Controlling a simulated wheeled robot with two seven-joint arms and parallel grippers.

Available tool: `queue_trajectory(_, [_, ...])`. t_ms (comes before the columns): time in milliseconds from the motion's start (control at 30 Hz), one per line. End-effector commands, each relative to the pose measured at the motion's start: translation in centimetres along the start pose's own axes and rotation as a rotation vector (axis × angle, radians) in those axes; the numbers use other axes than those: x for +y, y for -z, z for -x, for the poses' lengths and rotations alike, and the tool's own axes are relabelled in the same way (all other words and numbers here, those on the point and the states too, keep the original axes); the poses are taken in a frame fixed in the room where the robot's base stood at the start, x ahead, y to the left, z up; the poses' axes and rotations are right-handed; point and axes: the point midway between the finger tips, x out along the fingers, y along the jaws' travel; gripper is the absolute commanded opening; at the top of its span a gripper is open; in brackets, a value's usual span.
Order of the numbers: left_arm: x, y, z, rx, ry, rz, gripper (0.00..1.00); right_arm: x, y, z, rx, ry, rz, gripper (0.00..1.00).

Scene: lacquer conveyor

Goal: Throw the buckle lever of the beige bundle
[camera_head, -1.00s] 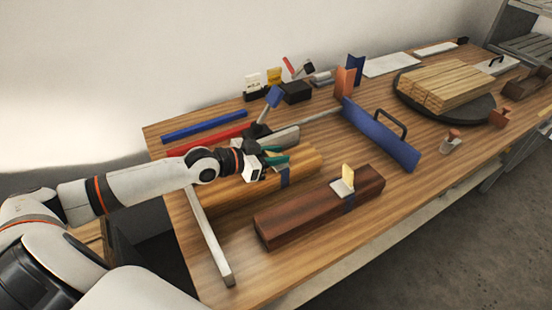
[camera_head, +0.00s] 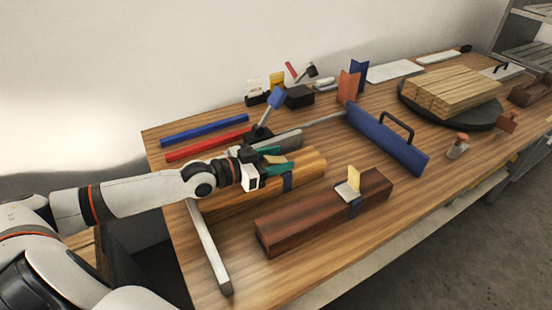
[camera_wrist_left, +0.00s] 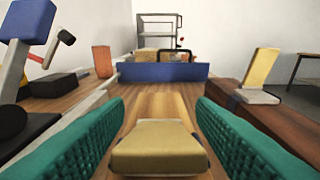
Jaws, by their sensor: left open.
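The beige bundle (camera_head: 312,167) is a light wood block with a blue strap, lying on the table. It also shows in the left wrist view (camera_wrist_left: 162,104), running away from the gripper. Its buckle lever (camera_wrist_left: 160,147) is a tan plate, seen low between the fingers and looking folded down rather than upright. My left gripper (camera_head: 272,164) is over the bundle, beside the strap. Its green pads are spread wide on both sides of the lever, with a visible gap to each. Whether they touch the bundle is unclear. My right gripper is not in view.
A dark brown bundle (camera_head: 310,218) lies in front, its yellow lever (camera_head: 354,178) upright. A blue handled board (camera_head: 385,140) stands beyond the bundles. A blue-headed lever (camera_head: 270,108) rises behind the gripper. A pale bar (camera_head: 210,250) lies at left. Planks (camera_head: 452,93) rest on a black turntable.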

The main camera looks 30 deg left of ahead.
Motion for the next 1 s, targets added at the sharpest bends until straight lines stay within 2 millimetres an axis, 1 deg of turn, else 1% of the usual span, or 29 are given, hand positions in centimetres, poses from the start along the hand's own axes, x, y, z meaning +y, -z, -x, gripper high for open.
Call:
queue_trajectory(167, [0.0, 0.0, 0.4, 0.001, -0.001, 0.0, 0.51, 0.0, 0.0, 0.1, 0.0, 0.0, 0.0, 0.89])
queue_trajectory(267, [0.1, 0.1, 1.3, 0.004, -0.003, 0.0, 0.51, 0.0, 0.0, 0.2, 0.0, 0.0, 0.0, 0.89])
queue_trajectory(500, [0.0, 0.1, 4.5, 0.009, -0.002, 0.001, 0.51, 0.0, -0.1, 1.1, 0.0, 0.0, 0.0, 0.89])
queue_trajectory(667, [-0.1, -0.1, 6.4, 0.007, 0.002, 0.001, 0.51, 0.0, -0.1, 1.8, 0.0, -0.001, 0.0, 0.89])
queue_trajectory(700, [0.0, -0.1, 6.9, 0.009, -0.001, 0.002, 0.51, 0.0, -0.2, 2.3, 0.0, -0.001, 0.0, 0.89])
queue_trajectory(933, [-0.1, -0.2, 9.4, 0.007, 0.002, 0.002, 0.51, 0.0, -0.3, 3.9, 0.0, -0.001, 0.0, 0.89])
queue_trajectory(1000, [0.0, -0.3, 10.2, 0.007, -0.001, 0.002, 0.51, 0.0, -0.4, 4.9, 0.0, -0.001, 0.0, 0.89])
